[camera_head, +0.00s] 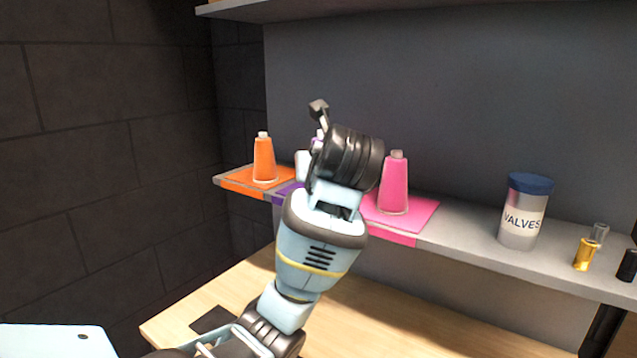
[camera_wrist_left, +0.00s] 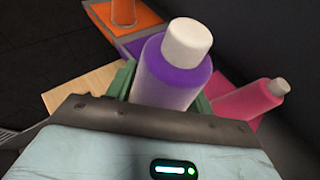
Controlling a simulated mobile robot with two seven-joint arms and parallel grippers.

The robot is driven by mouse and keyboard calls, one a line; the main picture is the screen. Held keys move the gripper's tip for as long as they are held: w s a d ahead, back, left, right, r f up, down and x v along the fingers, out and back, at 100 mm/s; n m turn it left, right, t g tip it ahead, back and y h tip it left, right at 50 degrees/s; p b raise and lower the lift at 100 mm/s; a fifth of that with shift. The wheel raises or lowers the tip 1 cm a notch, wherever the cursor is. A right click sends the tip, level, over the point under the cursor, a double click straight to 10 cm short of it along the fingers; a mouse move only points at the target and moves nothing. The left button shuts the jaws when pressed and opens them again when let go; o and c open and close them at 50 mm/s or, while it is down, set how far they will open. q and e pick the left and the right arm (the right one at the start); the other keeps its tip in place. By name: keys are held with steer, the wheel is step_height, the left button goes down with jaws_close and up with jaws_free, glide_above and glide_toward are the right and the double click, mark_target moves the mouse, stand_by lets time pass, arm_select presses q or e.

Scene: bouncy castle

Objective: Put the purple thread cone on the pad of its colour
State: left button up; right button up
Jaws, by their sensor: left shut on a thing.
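The purple thread cone (camera_wrist_left: 178,78), with a white top, sits between the green fingers of my left gripper (camera_wrist_left: 165,92) in the left wrist view, and the gripper is shut on it. In the head view my left gripper (camera_head: 318,150) is over the shelf and its wrist hides most of the cone. The purple pad (camera_head: 287,189) shows only in part between the orange and pink pads; a strip of it shows behind the cone in the wrist view (camera_wrist_left: 143,47). Whether the cone touches the pad cannot be told. My right gripper is not in view.
An orange cone (camera_head: 264,160) stands on the orange pad (camera_head: 236,181) at left. A pink cone (camera_head: 394,185) stands on the pink pad (camera_head: 422,213) at right. A jar marked VALVES (camera_head: 521,212) and small fittings (camera_head: 585,254) stand further right. A wooden table (camera_head: 400,314) lies below.

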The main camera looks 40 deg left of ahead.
arm_select(q)
steer(key=w+a, duration=0.3)
steer(key=a, duration=0.1)
steer(key=w+a+f, duration=0.1)
steer(key=w+a, duration=0.6)
steer(key=a, duration=0.1)
steer(key=shift+w+f, duration=0.25)
steer(key=shift+f, duration=1.75)
steer(key=shift+d+f, duration=0.1)
steer(key=shift+f, duration=0.05)
steer(key=o, duration=1.2)
steer(key=shift+s+d+r, duration=0.1)
steer(key=shift+r, duration=0.1)
steer(key=v, duration=1.1)
steer(key=shift+s+d+r, duration=0.15)
steer(key=shift+s+d, duration=0.05)
steer(key=shift+d, duration=0.1)
